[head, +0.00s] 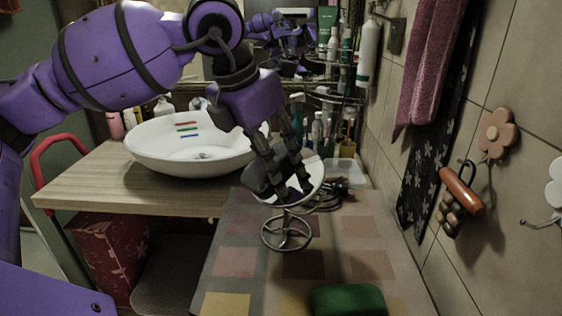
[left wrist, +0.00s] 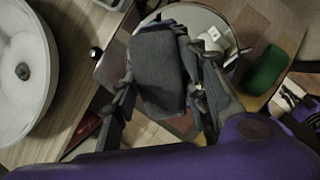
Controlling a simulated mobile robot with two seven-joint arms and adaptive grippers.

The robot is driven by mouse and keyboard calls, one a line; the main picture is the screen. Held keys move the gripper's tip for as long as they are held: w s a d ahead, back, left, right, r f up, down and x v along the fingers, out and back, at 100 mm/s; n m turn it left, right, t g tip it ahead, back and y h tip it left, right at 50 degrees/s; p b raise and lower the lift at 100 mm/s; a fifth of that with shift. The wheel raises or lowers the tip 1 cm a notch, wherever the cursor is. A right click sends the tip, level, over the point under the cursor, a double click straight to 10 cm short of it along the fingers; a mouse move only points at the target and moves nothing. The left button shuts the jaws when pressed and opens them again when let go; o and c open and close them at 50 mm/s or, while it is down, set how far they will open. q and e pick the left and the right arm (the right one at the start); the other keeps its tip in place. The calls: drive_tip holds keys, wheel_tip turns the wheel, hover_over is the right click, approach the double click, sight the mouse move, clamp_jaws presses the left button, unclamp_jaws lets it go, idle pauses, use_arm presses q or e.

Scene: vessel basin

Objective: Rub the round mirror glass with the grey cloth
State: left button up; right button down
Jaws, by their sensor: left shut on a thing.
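The round mirror (head: 316,182) stands on a wire foot on the patterned mat, at the middle of the head view. Its glass (left wrist: 207,24) also shows in the left wrist view, partly covered. My left gripper (head: 283,192) is right at the mirror in the head view. In the left wrist view the gripper (left wrist: 160,100) is shut on the grey cloth (left wrist: 157,72), which hangs between its fingers and overlaps the mirror's edge. I cannot tell whether the cloth presses on the glass. My right gripper is not in view.
A white basin (head: 165,155) stands on the wooden counter (head: 75,190) left of the mirror. A green object (head: 348,299) lies on the mat (head: 237,262) in front. Bottles and a cable are behind. The tiled wall with hanging towels bounds the right side.

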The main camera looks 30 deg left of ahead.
use_arm(q)
drive_tip(key=shift+a+r, duration=0.1)
drive_tip(key=shift+a, duration=0.25)
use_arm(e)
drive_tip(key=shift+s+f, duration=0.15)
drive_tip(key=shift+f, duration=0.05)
